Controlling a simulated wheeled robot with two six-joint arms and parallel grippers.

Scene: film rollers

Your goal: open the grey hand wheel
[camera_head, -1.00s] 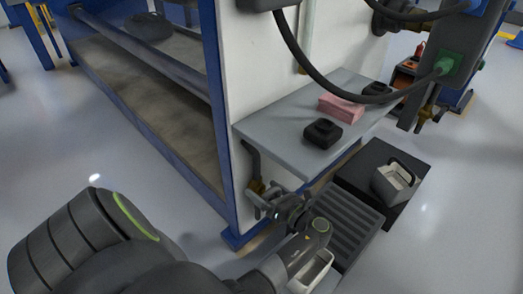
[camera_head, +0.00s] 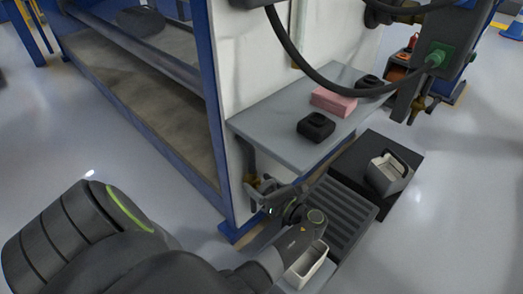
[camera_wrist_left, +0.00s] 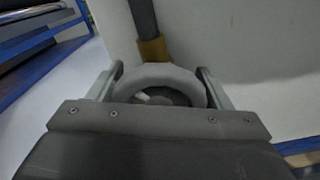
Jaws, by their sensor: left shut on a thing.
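The grey hand wheel (camera_wrist_left: 158,75) shows in the left wrist view as a round grey ring, below a brass fitting (camera_wrist_left: 153,50) on a dark pipe. My left gripper (camera_wrist_left: 160,82) is shut on the wheel, with one finger at each side of its rim. The wheel's near part is hidden behind the gripper body. In the head view my left gripper (camera_head: 283,200) is at the valve, low on the white panel beneath the grey shelf; the wheel is mostly hidden there by the gripper. My right gripper is not in view.
The grey shelf (camera_head: 270,134) above the gripper holds a pink block (camera_head: 333,102) and black items (camera_head: 316,127). A ridged dark platform (camera_head: 345,214) and light bins (camera_head: 306,266) stand to the right. A blue frame post (camera_head: 222,150) is close on the left.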

